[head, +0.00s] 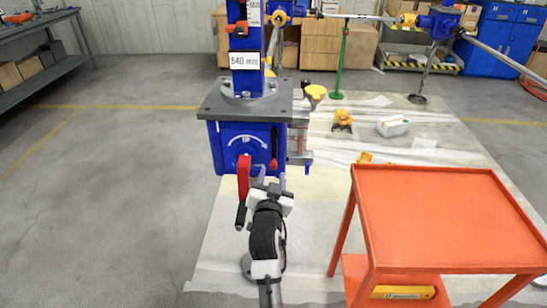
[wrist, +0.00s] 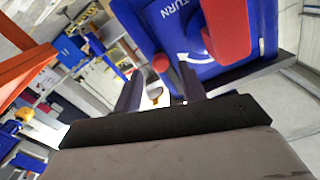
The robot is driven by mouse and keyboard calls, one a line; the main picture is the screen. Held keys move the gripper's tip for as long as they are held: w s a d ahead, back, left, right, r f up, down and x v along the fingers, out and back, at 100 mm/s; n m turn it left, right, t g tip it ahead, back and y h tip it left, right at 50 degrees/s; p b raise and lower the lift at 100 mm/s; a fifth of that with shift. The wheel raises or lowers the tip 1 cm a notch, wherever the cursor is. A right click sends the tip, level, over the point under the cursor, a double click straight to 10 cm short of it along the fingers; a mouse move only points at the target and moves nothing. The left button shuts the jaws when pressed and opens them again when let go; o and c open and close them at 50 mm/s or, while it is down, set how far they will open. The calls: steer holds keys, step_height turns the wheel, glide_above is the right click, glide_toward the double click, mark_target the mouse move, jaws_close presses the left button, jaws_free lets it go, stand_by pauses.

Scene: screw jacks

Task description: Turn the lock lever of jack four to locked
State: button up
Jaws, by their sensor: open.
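A blue screw jack (head: 240,146) with a grey top plate stands in front of me, its front marked with a white arc arrow. I cannot read a jack number on it. A small lever with a red knob (head: 273,163), apparently the lock lever, hangs on the right of its front; the knob also shows in the wrist view (wrist: 160,63). My gripper (head: 270,177) is just below the knob. In the wrist view its fingers (wrist: 160,88) are spread, with the knob just beyond their tips. They appear empty; contact with the knob cannot be told.
A red crank arm (head: 243,178) with a black handle hangs left of my gripper, close by; it looms large in the wrist view (wrist: 225,30). An orange cart (head: 440,215) stands to the right. Tools and parts lie on the sheet behind. The floor at left is clear.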

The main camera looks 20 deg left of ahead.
mark_target(273, 168)
steer(key=p+x, duration=0.1)
steer(key=x, duration=0.6)
steer(key=shift+w+p, duration=0.1)
steer(key=shift+p, duration=0.25)
steer(key=shift+c, duration=0.4)
jaws_close()
